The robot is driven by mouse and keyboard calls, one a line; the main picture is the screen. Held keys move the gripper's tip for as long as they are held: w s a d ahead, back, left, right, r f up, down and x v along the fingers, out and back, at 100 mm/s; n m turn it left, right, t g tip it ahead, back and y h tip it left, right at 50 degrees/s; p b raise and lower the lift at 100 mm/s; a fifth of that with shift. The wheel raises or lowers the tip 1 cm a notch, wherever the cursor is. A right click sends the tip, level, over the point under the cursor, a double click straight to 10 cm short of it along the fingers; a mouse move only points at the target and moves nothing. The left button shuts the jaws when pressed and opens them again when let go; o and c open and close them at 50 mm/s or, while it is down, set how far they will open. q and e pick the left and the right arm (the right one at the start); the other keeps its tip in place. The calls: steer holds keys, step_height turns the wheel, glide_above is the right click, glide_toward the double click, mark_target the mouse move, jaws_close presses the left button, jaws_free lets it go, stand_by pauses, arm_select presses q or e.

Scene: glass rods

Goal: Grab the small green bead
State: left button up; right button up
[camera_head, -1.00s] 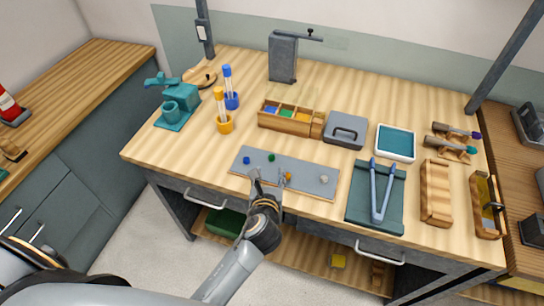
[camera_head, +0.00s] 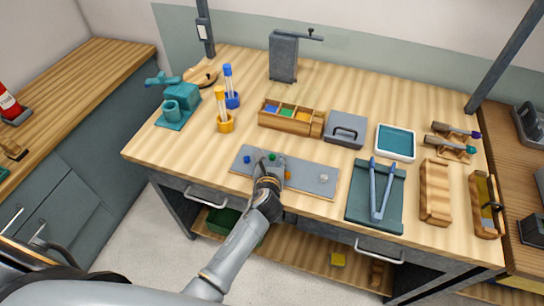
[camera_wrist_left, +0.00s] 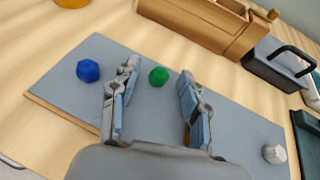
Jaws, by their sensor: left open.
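The small green bead (camera_head: 272,156) lies on the grey mat board (camera_head: 311,178) near its back edge. In the left wrist view the green bead (camera_wrist_left: 158,76) shows between and just beyond the open fingertips. My left gripper (camera_head: 265,161) is open and empty over the board, close to the bead on its near side. In the left wrist view its two fingers (camera_wrist_left: 159,80) frame the bead, with no contact visible. My right gripper is not in view.
A blue bead (camera_head: 247,160) lies left of the gripper, also in the left wrist view (camera_wrist_left: 88,70). A pale bead (camera_head: 323,178) lies right; an orange bead (camera_head: 287,175) is beside the gripper. A wooden compartment box (camera_head: 288,124) stands behind the board.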

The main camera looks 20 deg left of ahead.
arm_select(q)
steer(key=c, duration=0.9)
